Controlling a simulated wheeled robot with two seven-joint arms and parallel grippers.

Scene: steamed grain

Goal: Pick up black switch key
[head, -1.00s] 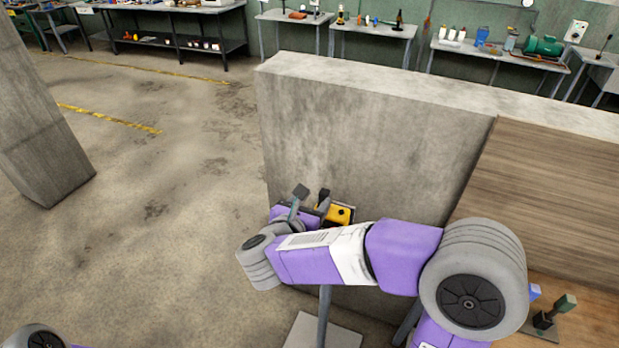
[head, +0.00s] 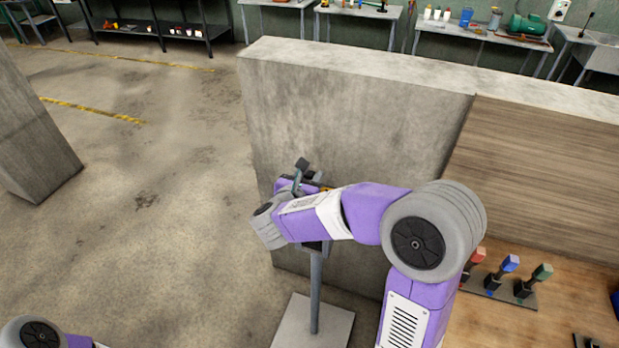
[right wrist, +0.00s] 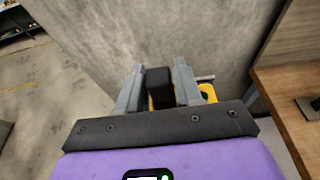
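The black switch key (right wrist: 159,88) stands between the two grey fingers of my right gripper (right wrist: 158,82) in the right wrist view. It sits by a yellow box (right wrist: 207,92), which is mostly covered by the gripper. The fingers are apart, one on each side of the key, with little room; firm contact does not show. In the head view my right gripper (head: 309,172) is at the same box (head: 326,188), and my arm hides most of it. My left gripper is outside the frames; only part of my left arm shows at the lower left corner.
A stand (head: 316,290) with a flat base is under the box. A concrete wall (head: 340,120) rises close behind. A wooden bench (head: 560,310) at right holds a plate with red, blue and green levers (head: 510,265). Open floor lies at left.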

